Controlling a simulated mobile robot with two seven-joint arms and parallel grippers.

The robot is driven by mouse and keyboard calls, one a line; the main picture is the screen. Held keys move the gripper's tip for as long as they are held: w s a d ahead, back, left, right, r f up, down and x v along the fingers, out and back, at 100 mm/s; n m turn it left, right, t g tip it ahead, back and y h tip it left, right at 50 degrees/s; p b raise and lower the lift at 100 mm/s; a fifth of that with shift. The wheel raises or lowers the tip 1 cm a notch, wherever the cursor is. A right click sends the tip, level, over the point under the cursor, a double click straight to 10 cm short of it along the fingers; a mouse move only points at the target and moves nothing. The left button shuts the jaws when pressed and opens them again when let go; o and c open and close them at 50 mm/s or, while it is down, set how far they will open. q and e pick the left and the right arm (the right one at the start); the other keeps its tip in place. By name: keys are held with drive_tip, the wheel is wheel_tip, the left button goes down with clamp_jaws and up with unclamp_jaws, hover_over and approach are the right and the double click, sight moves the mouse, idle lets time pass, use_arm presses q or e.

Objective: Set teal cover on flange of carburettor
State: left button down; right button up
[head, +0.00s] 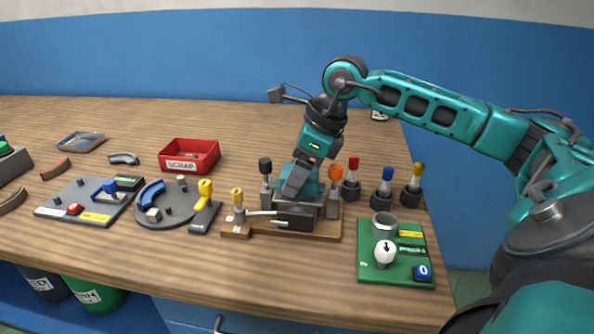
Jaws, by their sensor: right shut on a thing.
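The carburettor (296,214) is a dark grey block on a brown wooden base at the middle of the table, with a light rod sticking out to its left. My right gripper (297,188) comes down from above and is right over the carburettor. It is shut on a teal piece (313,187), which seems to be the teal cover, just above or touching the block's top. The fingers hide much of the cover and the flange, so I cannot tell whether they touch. My left gripper is not in view.
Knobbed posts stand close around the carburettor, including a black one (265,167) and an orange one (335,174). A green board (368,268) lies right, a round grey plate (180,211) left. A red scrap bin (190,156) stands behind left. The table's front strip is clear.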

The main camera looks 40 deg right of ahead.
drive_tip(key=shift+f+b, duration=0.4)
idle(1.0)
drive_tip(key=o, duration=1.2)
drive_tip(key=shift+c, duration=0.2)
drive_tip(key=shift+o, duration=0.4)
drive_tip(key=shift+r+p, duration=2.9)
drive_tip(key=shift+r, duration=0.65)
drive_tip(key=shift+f, duration=0.1)
